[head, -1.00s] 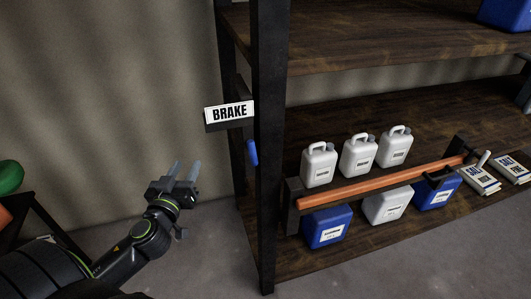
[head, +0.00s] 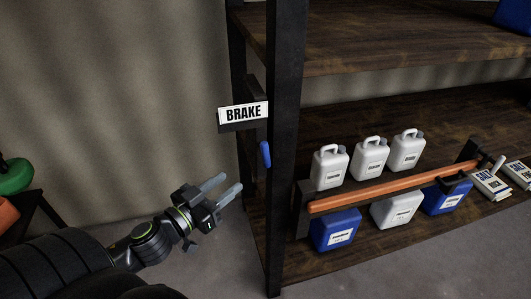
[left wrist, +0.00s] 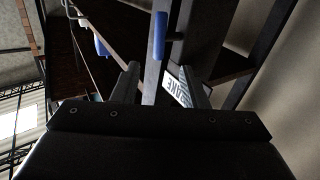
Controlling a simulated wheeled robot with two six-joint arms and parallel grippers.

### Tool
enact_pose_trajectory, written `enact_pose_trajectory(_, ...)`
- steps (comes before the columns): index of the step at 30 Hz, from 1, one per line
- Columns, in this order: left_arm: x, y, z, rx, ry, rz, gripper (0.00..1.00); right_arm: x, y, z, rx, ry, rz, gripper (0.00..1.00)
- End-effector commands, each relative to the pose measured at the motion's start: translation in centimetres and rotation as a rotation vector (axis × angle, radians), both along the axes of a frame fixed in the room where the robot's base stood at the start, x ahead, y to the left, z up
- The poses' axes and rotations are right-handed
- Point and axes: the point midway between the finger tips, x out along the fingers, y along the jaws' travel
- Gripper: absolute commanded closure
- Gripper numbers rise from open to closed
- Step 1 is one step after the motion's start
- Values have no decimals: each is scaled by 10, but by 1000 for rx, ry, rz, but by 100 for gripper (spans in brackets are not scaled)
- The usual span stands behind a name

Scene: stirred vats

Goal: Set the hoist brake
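The brake sign (head: 243,112), white with black letters, is fixed to the side of the dark shelf post in the head view. Below it hangs a blue handle (head: 265,154), roughly upright. My left gripper (head: 228,188) is open and empty, below and to the left of the handle, apart from it. In the left wrist view the blue handle (left wrist: 160,36) shows beyond the two spread fingers, and the sign (left wrist: 180,88) is partly hidden behind the right finger. My right gripper is not in view.
The shelf post (head: 285,130) stands just right of the handle. An orange bar (head: 395,190) crosses the lower shelf, with white jugs (head: 369,158) and blue containers (head: 335,230) around it. A green object (head: 14,176) is at the far left. The wall side left of the post is clear.

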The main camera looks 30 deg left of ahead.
Motion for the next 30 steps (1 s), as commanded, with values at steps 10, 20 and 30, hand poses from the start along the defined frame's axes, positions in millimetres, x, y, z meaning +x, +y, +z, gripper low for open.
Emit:
enact_pose_trajectory(10, 27, -3, -1, -1, -3, 2, 60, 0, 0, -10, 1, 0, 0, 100)
enact_pose_trajectory(20, 64, -8, 0, -4, -3, 2, 60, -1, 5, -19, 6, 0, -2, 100)
enact_pose_trajectory(30, 117, -14, 1, -3, -2, 1, 60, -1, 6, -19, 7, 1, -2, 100)
